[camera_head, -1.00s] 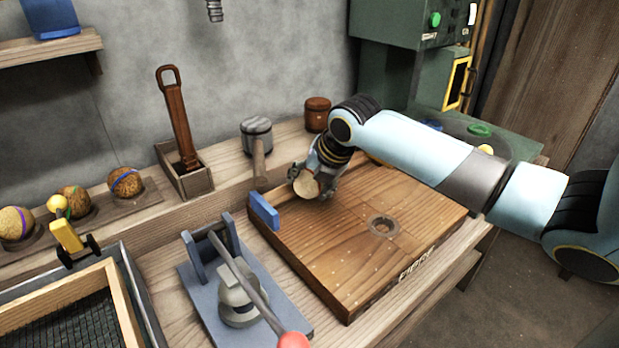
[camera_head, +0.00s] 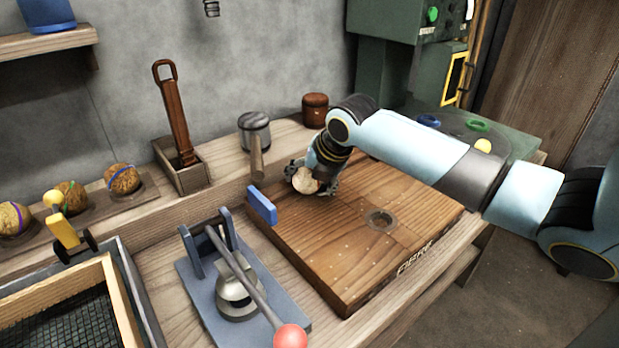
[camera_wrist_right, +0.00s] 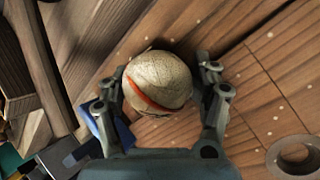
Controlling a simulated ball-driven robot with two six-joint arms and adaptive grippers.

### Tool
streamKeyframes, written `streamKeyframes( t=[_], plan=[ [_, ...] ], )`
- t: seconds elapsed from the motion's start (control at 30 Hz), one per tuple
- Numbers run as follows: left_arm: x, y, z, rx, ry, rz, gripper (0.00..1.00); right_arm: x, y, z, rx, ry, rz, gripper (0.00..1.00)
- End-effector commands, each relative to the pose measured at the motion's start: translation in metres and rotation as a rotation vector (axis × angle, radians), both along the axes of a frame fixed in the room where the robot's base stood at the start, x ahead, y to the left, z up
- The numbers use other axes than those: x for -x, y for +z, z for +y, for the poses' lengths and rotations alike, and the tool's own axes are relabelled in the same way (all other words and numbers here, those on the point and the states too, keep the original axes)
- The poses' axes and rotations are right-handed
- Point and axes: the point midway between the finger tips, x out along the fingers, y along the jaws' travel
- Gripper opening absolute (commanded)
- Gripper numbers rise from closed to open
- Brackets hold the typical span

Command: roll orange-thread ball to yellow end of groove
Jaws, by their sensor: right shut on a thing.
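The pale tan ball with an orange thread band (camera_wrist_right: 158,82) sits between the fingers of my right gripper (camera_wrist_right: 160,95) in the right wrist view. In the head view the ball (camera_head: 305,180) is at the back left of the wooden board (camera_head: 345,240), and my right gripper (camera_head: 313,180) is shut on it. The blue end block (camera_head: 262,205) stands at the board's left edge, just left of the ball. The groove is not clearly visible; my right arm covers the board's back right part. I see no yellow end. My left gripper is not in view.
A lever press (camera_head: 238,290) with a red knob stands at front left. A grey-headed mallet (camera_head: 255,132) and a brown pot (camera_head: 315,108) stand behind. Several other thread-banded balls are at left. The board's front is clear.

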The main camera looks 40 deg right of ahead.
Motion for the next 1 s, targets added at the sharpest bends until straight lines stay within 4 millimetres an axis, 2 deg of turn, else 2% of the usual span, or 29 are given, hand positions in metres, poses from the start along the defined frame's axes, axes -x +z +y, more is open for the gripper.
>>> streamKeyframes(
  t=[0.03,0.07,0.3,0.33,0.5,0.63,1.0],
  plan=[
    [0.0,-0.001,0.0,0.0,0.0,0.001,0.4,0.008,-0.012,0.006,-0.024,-0.007,0.024,0.09],
    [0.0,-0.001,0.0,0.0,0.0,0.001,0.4,0.008,-0.012,0.006,-0.024,-0.007,0.025,0.66],
    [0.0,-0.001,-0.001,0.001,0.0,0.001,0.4,0.008,-0.012,0.006,-0.024,-0.007,0.025,0.97],
    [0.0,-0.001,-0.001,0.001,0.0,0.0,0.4,0.008,-0.012,0.006,-0.024,-0.007,0.025,1.0],
    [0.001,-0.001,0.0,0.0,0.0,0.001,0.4,0.008,-0.01,0.005,-0.022,-0.006,0.026,1.0],
    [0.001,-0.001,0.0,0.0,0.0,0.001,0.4,0.014,0.001,0.004,-0.018,-0.005,0.023,1.0],
    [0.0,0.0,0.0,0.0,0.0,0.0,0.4,0.051,0.072,0.01,-0.012,0.003,0.012,1.0]
  ],
)
